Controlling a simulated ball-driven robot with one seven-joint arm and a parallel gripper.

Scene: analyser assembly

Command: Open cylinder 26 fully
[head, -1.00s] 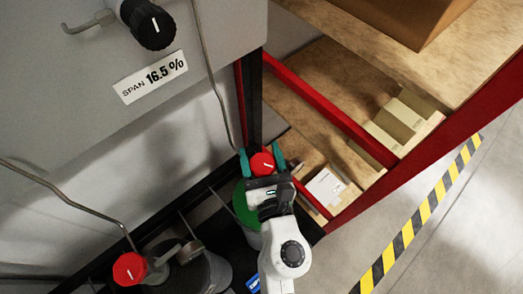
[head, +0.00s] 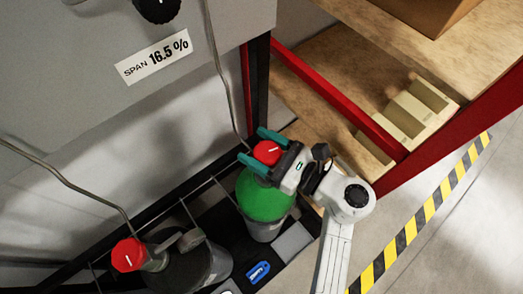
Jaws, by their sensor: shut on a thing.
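A grey cylinder with a green shoulder (head: 264,200) stands at the foot of the grey cabinet and carries a red valve knob (head: 267,150) with a white pointer mark. My gripper (head: 262,149) has its two teal fingers on either side of this knob and is shut on it. A second, all-grey cylinder (head: 196,268) stands to the left, with its own red knob (head: 129,255) with a white mark. I can read no number 26 on either cylinder.
The grey cabinet (head: 90,110) bears a "SPAN 16.5 %" label (head: 154,56) and a black knob (head: 157,8). A red-framed wooden shelf (head: 330,110) with boxes stands to the right. Thin pipes run down the cabinet. A blue item (head: 258,272) lies between the cylinders.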

